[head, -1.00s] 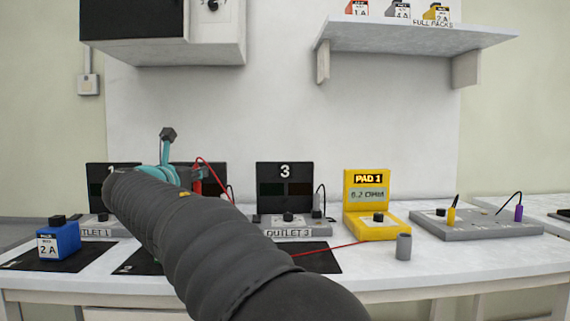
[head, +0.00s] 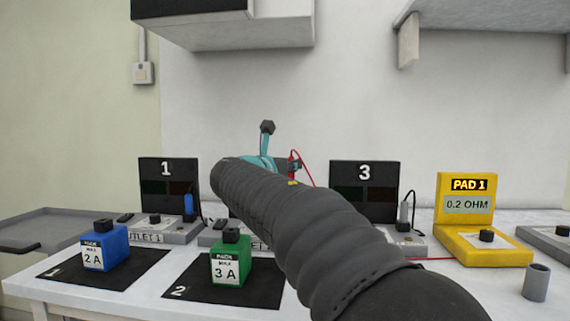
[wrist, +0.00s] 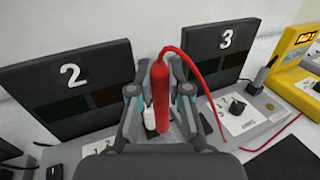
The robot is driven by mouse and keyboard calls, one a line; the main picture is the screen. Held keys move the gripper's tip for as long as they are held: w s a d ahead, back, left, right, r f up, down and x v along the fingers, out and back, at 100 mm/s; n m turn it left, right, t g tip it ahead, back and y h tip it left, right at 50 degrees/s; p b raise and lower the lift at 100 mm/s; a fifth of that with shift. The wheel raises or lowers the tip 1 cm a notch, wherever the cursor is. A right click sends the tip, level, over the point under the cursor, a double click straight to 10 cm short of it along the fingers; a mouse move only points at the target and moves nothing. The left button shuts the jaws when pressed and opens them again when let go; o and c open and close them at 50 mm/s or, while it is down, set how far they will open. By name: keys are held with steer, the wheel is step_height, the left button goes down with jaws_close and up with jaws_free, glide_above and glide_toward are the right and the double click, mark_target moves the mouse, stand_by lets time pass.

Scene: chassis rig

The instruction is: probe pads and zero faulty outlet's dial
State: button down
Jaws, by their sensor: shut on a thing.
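My gripper (wrist: 161,95) is shut on the red probe (wrist: 160,100), whose red lead arcs off to the right in the wrist view. The probe also shows in the head view (head: 294,167), behind my arm. Its tip is hidden. The yellow meter (head: 467,208) reads "PAD 1" and "0.2 OHM". Outlet 1 (head: 180,236) has a black sign, a dial and a blue plug. Outlet 2's sign (wrist: 68,88) and outlet 3's sign (head: 364,190) stand either side of the gripper in the wrist view. Outlet 3's dial (head: 403,225) is black. Outlet 2 is mostly hidden by my arm.
A blue 2 A pack (head: 105,250) and a green 3 A pack (head: 231,262) stand on black mats. A grey cup (head: 536,284) stands at the right front. A wall cabinet (head: 225,22) and a shelf (head: 480,18) hang above. A grey tray (head: 45,228) lies at left.

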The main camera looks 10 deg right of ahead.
steer(key=shift+d+f, duration=0.1)
steer(key=shift+f, duration=0.15)
steer(key=shift+a+f+b, duration=0.2)
steer(key=shift+f+b, duration=0.9)
steer(key=shift+f, duration=0.2)
steer(key=shift+a+f+b, duration=0.2)
steer(key=shift+f+b, duration=0.9)
steer(key=shift+f, duration=0.2)
steer(key=shift+f+b, duration=0.35)
steer(key=shift+f, duration=0.2)
step_height(320, 180, up, 5)
steer(key=p, duration=0.5)
steer(key=shift+r, duration=1.1)
steer(key=shift+d, duration=0.1)
stand_by(1.5)
